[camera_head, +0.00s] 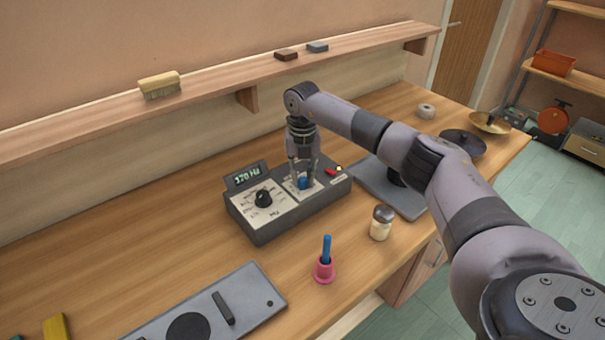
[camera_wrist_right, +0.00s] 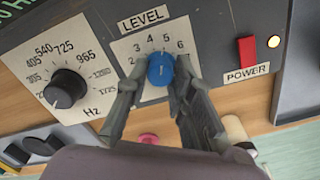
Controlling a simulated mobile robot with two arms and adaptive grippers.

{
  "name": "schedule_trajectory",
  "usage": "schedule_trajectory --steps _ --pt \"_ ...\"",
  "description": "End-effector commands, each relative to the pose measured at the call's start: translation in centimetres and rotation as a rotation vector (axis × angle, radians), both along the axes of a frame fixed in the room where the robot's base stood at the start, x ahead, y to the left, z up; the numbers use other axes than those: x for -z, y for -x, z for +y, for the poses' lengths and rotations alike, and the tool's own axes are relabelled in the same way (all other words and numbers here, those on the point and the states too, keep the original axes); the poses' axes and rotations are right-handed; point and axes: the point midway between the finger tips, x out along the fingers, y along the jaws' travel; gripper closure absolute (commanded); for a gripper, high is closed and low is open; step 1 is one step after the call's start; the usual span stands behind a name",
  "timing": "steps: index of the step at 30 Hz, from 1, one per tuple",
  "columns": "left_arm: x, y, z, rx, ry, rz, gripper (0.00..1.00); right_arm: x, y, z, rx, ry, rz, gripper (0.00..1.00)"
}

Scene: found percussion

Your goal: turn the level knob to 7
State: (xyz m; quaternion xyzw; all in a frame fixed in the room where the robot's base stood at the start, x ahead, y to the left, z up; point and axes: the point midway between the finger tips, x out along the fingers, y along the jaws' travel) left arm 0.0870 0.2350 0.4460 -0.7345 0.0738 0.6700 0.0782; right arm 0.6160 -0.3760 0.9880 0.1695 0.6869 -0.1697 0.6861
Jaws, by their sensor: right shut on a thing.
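The blue level knob (camera_wrist_right: 160,69) sits on the white LEVEL scale (camera_wrist_right: 150,47) of a dark grey control box (camera_head: 265,231). My right gripper (camera_head: 303,182) reaches down over the box from the right. In the right wrist view its two fingers (camera_wrist_right: 157,78) are shut on the level knob, one on each side. The level knob also shows between the fingers in the head view (camera_head: 302,183). My left gripper is not in view.
The black Hz knob (camera_wrist_right: 66,89) is left of the level knob, and the red POWER switch (camera_wrist_right: 247,50) is right of it, beside a lit lamp (camera_wrist_right: 274,41). A display (camera_head: 247,176) reads 170 Hz. A shaker jar (camera_head: 380,226) and pink holder (camera_head: 324,271) stand in front.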

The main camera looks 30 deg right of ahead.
Motion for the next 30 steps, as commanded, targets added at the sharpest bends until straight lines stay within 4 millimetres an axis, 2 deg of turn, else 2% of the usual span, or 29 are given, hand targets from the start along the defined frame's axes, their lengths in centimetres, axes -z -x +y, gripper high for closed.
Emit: schedule_trajectory --steps 30 --pt "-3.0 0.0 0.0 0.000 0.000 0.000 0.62 -0.4 -0.2 -0.2 0.930 -0.001 -0.007 1.00"
